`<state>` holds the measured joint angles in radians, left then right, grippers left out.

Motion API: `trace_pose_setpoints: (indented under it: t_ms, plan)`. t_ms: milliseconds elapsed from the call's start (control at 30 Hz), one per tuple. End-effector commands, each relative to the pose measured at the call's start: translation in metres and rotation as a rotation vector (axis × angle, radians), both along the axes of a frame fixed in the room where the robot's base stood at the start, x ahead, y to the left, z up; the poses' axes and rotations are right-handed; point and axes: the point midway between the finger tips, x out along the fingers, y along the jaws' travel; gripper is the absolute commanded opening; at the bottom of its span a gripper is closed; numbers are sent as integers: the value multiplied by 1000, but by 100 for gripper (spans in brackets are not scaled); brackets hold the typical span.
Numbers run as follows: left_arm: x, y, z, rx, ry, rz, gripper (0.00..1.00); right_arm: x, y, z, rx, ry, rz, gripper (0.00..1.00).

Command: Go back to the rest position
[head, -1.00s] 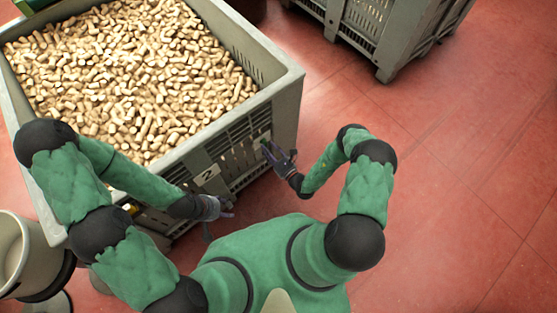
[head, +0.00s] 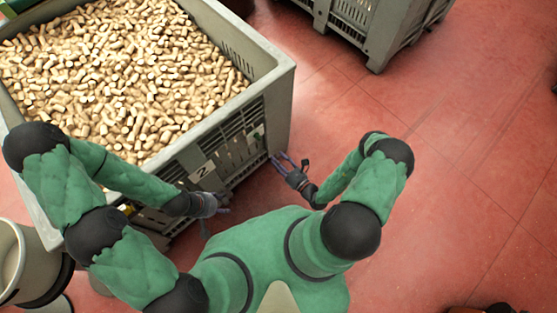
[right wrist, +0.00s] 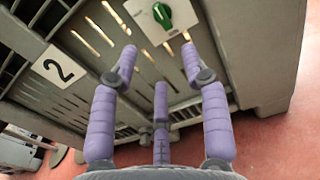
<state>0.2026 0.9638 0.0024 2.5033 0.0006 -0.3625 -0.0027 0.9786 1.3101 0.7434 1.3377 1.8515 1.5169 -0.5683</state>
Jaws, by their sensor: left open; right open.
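My right gripper (head: 290,163) is near the right front corner of the big grey crate, low beside its front wall. It is open and empty; its purple fingers (right wrist: 158,75) spread apart in the right wrist view, facing the slatted wall. My left gripper (head: 222,205) is in front of the crate's front wall, near the white "2" label. It is open, and nothing shows between its fingers, though they are small in the head view. The grey crate (head: 272,82) is full of cork stoppers (head: 130,75).
A beige bin (head: 22,265) stands at left. Another grey crate (head: 385,40) is at the back.

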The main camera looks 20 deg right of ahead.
Motion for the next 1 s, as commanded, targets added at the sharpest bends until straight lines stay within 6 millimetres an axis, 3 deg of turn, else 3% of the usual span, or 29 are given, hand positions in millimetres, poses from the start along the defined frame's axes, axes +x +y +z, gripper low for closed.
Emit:
trace_pose_setpoints:
  t_ms: [400, 467, 567, 667, 800, 900, 1000]
  plan:
    - [0, 0, 0, 0, 0, 0, 56, 0, 4, 1, 1, 3, 19, 46]
    - [0, 0, 1, 0, 0, 0, 56, 0, 13, 5, 4, 8, 69, 46]
    - [0, 0, 2, 0, 0, 0, 56, -7, 48, 15, 7, 34, 247, 46]
    - [0, 0, 5, 0, 0, 0, 56, -31, 95, 31, -18, 73, 524, 46]
    - [0, 0, 8, 0, 0, 0, 56, -89, 141, 49, -133, 129, 936, 46]
    - [0, 0, 10, 0, 0, 0, 56, -133, 151, 56, -271, 152, 1201, 46]
    - [0, 0, 13, 0, 0, 0, 56, -168, 143, 58, -453, 155, 1430, 46]
